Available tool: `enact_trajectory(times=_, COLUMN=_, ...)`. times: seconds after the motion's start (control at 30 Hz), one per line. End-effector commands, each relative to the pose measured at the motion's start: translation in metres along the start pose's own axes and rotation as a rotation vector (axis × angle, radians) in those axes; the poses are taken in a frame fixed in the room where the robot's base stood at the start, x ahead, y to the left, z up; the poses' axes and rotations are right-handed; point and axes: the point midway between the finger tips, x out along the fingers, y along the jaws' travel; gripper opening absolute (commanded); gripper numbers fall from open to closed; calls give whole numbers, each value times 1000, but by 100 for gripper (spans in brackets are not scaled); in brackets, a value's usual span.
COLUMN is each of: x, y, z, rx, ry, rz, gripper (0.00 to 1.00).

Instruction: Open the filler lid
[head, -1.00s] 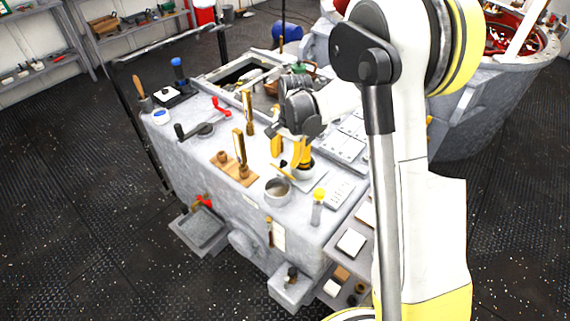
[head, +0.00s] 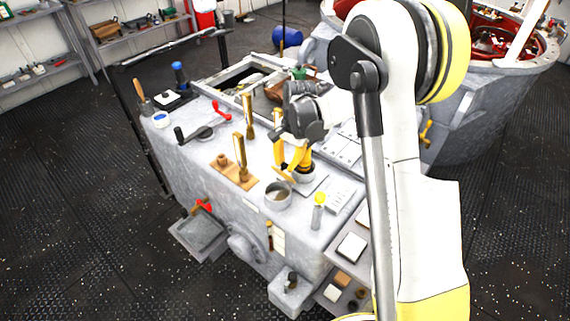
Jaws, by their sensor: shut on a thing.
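My gripper (head: 290,163) points down over the right part of the grey machine's top. Its yellow fingers are closed at the filler, shut on what looks like the filler lid (head: 284,174). The lid shows as a small yellow, tilted piece at the fingertips. A round grey filler neck (head: 304,177) stands just right of and below it. The fingers hide part of the neck, and I cannot tell how far the lid is raised or where its hinge is.
An open grey cup (head: 277,194) stands in front of the filler. A yellow-capped post (head: 319,205) is at the right.

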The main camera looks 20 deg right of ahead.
Motion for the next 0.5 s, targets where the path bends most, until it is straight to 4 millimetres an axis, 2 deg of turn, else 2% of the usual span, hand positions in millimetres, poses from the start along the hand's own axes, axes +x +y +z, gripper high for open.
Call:
enact_trajectory(times=0.07, x=-2, y=3, z=-13, rx=14, ry=-73, rz=-11, gripper=0)
enact_trajectory(times=0.2, x=-1, y=5, z=-30, rx=9, ry=-73, rz=-10, gripper=0)
enact_trajectory(times=0.5, x=-1, y=6, z=-34, rx=9, ry=-71, rz=-9, gripper=0)
